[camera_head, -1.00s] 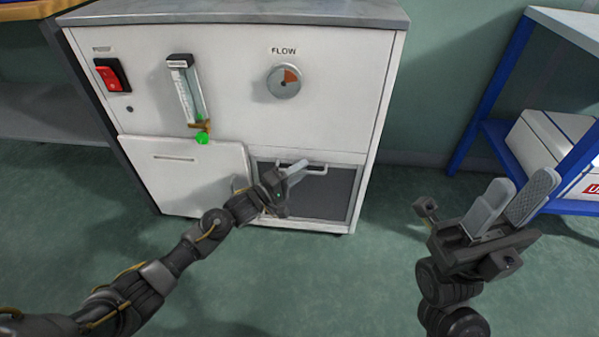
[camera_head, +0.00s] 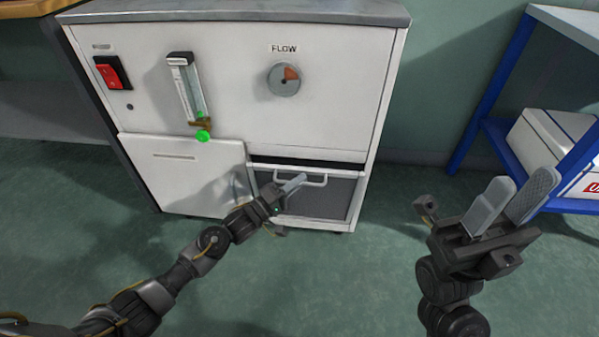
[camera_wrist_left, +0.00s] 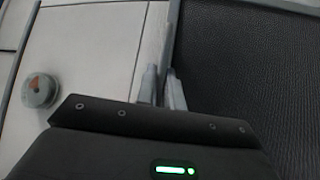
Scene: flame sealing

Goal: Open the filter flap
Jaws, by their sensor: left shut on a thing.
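The filter flap (camera_head: 335,198) is a dark grey panel in a light frame, low on the right of the white cabinet. It is tilted slightly outward, with a dark gap along its top edge. A white bar handle (camera_head: 318,182) runs across its upper part. My left gripper (camera_head: 293,185) is at the left part of this handle, shut on it. In the left wrist view its two fingers (camera_wrist_left: 160,90) are close together beside the dark panel (camera_wrist_left: 250,60); the grip itself is hard to see there. My right gripper (camera_head: 513,202) is open and empty, right of the cabinet.
A white panel (camera_head: 190,178) is left of the flap. A blue-framed rack (camera_head: 490,90) with a white box (camera_head: 550,150) stands right.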

